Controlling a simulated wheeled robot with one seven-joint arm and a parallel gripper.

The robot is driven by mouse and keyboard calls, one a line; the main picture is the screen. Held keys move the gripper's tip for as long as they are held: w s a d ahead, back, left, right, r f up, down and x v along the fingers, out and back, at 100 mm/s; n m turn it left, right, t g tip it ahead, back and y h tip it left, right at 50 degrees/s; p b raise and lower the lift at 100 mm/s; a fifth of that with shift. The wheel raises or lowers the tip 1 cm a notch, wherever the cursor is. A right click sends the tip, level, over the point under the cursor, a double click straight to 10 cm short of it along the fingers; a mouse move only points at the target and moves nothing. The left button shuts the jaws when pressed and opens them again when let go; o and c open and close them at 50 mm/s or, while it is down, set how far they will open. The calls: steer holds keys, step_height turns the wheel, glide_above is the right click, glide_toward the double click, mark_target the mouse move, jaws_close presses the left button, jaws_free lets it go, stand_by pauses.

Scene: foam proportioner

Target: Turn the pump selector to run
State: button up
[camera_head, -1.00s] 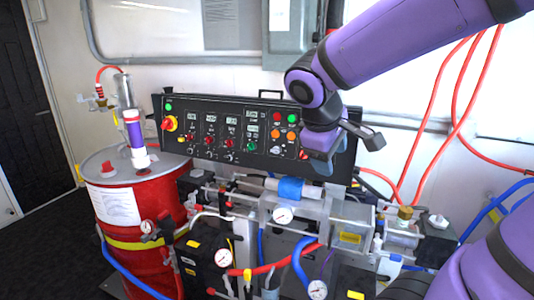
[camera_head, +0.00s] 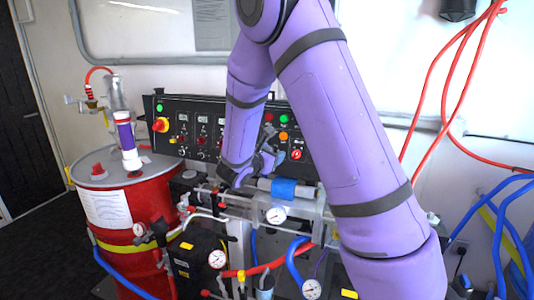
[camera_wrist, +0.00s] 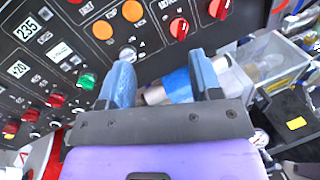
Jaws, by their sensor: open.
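The black control panel (camera_head: 206,112) stands behind the pump skid and fills the upper left of the wrist view (camera_wrist: 62,18). It carries several rotary knobs: a grey one (camera_wrist: 128,54), a green one (camera_wrist: 86,81) and red ones (camera_wrist: 179,28). The labels are too small to tell which is the pump selector. My gripper (camera_wrist: 160,58) is open and empty in front of the panel's lower edge. Its left finger is close to the grey knob in the picture; contact cannot be told. In the head view my arm hides part of the panel and much of the gripper.
Below the panel are pipes, gauges (camera_head: 276,215) and a blue-banded cylinder (camera_head: 284,188), which shows between the fingers in the wrist view (camera_wrist: 178,85). A red drum (camera_head: 132,195) stands left. Red and blue hoses (camera_head: 478,240) hang at right.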

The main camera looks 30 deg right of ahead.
steer(key=w+a+f+n+t+y, duration=0.1)
steer(key=w+a+f+n+t, duration=0.1)
steer(key=w+f+n+t, duration=0.25)
steer(key=shift+n+g, duration=0.25)
steer(key=shift+n, duration=0.1)
steer(key=x, duration=1)
steer(key=shift+w+f, duration=0.35)
steer(key=shift+w, duration=0.25)
steer(key=c, duration=0.9)
